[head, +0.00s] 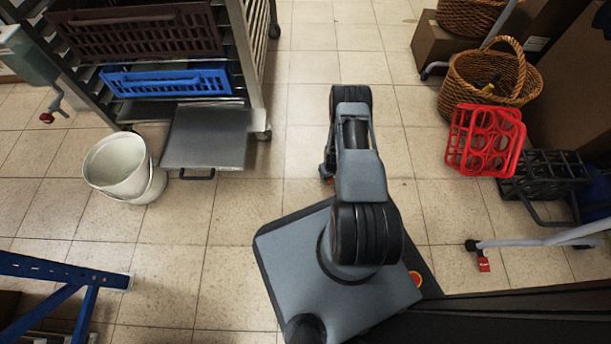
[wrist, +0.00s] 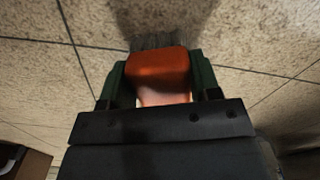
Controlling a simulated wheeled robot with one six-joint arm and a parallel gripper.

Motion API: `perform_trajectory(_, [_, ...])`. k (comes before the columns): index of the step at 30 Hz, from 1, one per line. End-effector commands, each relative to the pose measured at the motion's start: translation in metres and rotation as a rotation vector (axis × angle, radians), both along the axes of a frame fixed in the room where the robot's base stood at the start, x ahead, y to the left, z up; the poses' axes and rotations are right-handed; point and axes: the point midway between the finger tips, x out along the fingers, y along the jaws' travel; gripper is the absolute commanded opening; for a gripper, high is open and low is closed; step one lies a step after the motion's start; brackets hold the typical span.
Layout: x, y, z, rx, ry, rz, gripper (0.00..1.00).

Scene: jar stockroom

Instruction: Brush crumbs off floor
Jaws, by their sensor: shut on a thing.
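In the wrist view my gripper (wrist: 158,92) is shut on an orange brush (wrist: 158,68), with a green finger on each side of it. The brush's dark grey bristles (wrist: 155,41) point toward the tiled floor (wrist: 220,25); I cannot tell if they touch it. In the head view the arm hides most of the gripper, and only a small bit of orange shows beside the arm. The floor (head: 240,210) is speckled beige tile, and I cannot make out separate crumbs on it.
A white bucket (head: 118,168) and a metal rack with a pulled-out grey tray (head: 207,138) stand left. A red bottle carrier (head: 484,140), dark crate (head: 545,172) and wicker baskets (head: 492,80) stand right. A blue frame (head: 60,268) is lower left. The floor ahead is clear.

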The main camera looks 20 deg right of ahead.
Motion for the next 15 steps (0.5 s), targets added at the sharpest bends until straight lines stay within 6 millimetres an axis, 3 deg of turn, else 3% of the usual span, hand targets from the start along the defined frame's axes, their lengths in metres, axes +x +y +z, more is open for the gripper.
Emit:
perform_trajectory(4, [-0.001, -0.008, 0.002, 0.001, 0.001, 0.007, 0.31])
perform_trajectory(8, [0.000, -0.007, 0.028, 0.000, 0.000, 0.009, 0.31])
perform_trajectory(15, [0.000, -0.007, 0.047, 0.000, 0.000, 0.007, 0.31])
